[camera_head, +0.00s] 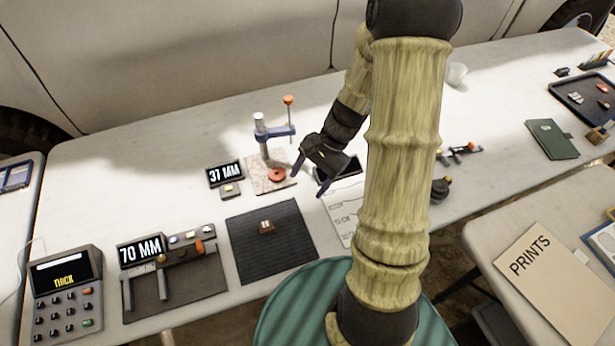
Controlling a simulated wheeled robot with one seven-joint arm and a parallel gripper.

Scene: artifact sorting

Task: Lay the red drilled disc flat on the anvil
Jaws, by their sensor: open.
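The red drilled disc (277,175) lies, apparently flat, on the front part of a speckled stone plate (258,183) under a blue-grey gauge stand (262,140). Its centre hole is small and dark. The plate looks like the anvil, though a separate anvil surface cannot be made out. My gripper (308,183) is open and empty, just right of the disc and the plate. Its two fingers point down and left, and they look apart from the disc. My arm hides part of the table to the right.
The stand's arm and orange-topped post (288,101) rise close to my gripper. A 37 MM display (225,174) stands left of the plate. A dark ribbed mat (247,255) with a small brown item lies in front. The table behind the stand is clear.

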